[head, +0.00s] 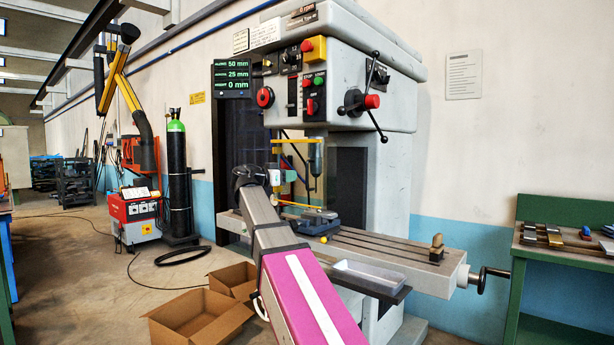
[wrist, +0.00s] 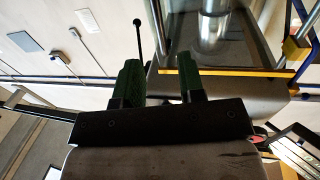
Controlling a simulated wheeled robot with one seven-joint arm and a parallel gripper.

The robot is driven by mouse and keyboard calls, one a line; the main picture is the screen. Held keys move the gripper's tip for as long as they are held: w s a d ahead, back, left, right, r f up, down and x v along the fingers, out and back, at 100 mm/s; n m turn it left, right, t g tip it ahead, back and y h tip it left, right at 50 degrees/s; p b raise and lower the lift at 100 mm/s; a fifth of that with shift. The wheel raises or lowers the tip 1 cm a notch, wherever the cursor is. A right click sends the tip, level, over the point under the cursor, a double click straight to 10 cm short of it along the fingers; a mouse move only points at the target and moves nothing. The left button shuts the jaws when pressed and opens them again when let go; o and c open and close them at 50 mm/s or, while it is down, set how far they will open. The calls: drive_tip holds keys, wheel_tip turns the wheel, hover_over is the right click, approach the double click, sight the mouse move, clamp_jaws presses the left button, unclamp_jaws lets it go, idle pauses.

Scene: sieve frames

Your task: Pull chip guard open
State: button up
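The chip guard (head: 290,141) is a clear pane with yellow edging in front of the drilling machine's spindle. In the wrist view the guard's yellow edge (wrist: 232,73) runs across the upper right, with the blurred metal spindle behind the pane. My gripper (head: 277,178) is at the guard's left side in the head view, partly hidden by my wrist. In the wrist view the two green fingers of my gripper (wrist: 160,66) stand apart with nothing held between them. The right finger's tip lies close to the guard's lower left corner; whether they touch I cannot tell.
The machine table (head: 385,255) carries a blue vise (head: 318,221) below the guard. A lever handle (head: 371,101) sticks out on the machine's right. Open cardboard boxes (head: 200,318) lie on the floor at left. A green workbench (head: 560,250) stands at right.

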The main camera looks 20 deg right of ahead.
sight(307, 186)
drive_tip(key=x, duration=0.9)
clamp_jaws()
